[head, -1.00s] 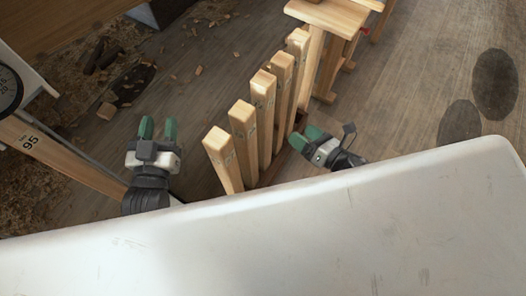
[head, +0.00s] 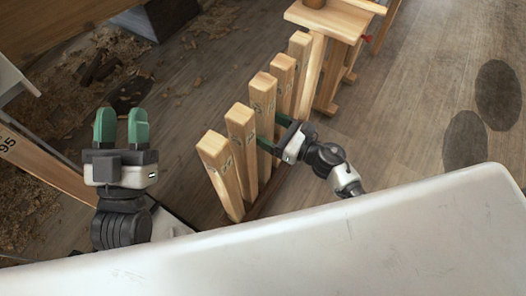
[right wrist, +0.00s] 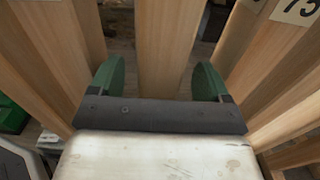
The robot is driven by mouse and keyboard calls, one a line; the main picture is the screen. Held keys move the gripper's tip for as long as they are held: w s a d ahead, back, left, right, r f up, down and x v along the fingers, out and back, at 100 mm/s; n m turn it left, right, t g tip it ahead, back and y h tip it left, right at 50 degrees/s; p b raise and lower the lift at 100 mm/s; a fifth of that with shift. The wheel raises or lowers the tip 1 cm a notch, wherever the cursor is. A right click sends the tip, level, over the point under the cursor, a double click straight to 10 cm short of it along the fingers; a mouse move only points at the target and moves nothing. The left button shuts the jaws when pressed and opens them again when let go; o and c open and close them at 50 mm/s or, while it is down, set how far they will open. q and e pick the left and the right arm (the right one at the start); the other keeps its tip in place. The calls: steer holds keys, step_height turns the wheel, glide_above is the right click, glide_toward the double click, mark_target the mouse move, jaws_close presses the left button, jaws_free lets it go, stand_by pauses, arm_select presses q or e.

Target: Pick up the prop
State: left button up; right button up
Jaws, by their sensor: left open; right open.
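Several upright square wooden props stand in a row (head: 227,175), slanting from the front left to the back right in the head view. My right gripper (head: 268,130) is open beside the row's right side, its green fingers reaching toward a middle prop (head: 262,92). In the right wrist view that prop (right wrist: 170,50) stands between the two open fingers (right wrist: 158,80), with gaps on both sides; the fingers are not closed on it. My left gripper (head: 120,127) is open and empty, left of the row.
A wooden stand (head: 330,22) is behind the row. A large white surface (head: 330,240) crosses the front. Shavings and scraps (head: 105,65) litter the floor at the left. A number label (right wrist: 297,10) is on a neighbouring prop.

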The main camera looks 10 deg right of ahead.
steer(key=shift+x, duration=1.3)
jaws_close()
